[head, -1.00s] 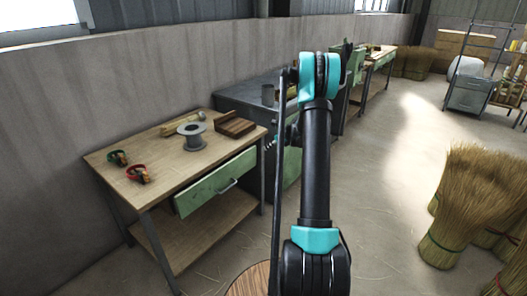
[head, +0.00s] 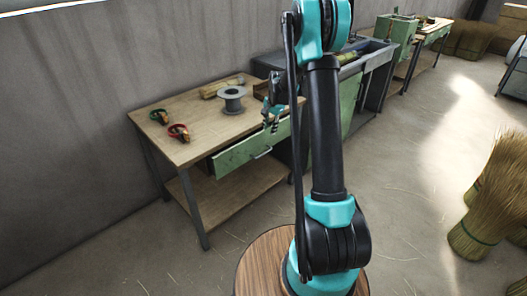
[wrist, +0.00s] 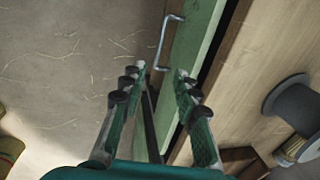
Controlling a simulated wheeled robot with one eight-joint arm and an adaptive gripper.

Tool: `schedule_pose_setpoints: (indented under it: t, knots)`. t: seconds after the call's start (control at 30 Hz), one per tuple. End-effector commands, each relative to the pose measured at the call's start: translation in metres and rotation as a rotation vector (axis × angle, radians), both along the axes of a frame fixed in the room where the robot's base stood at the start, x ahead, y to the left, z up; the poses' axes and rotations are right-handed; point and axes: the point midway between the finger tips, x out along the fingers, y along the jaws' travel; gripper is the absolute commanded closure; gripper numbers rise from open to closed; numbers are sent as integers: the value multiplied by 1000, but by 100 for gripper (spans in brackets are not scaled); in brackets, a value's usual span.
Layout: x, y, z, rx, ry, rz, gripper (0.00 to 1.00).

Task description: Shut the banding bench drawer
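The banding bench (head: 195,140) has a wooden top and a green drawer (head: 232,157) under its front edge. The drawer front stands out a little from the bench; in the wrist view a dark gap runs between the green front (wrist: 196,48) and the wooden top (wrist: 262,50). Its metal handle (head: 262,153) also shows in the wrist view (wrist: 163,42), just beyond my fingertips. My gripper (head: 270,116) is above the drawer's right part, partly behind my arm in the head view. In the wrist view its fingers (wrist: 162,72) are apart with nothing held between them.
A dark bench (head: 290,62) adjoins at the right. Straw bundles (head: 490,205) stand on the right; the floor before the bench is clear.

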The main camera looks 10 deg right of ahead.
Motion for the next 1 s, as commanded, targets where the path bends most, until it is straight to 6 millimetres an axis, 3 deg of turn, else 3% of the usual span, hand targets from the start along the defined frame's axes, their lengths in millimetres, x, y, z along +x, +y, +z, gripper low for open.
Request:
schedule_pose_setpoints:
  t: [0.6,0.8,1.0]
  knots:
    - [19,14,-116,2,-1,-3,69]
    - [23,17,-142,2,-1,-3,69]
    - [25,18,-154,3,-1,-4,69]
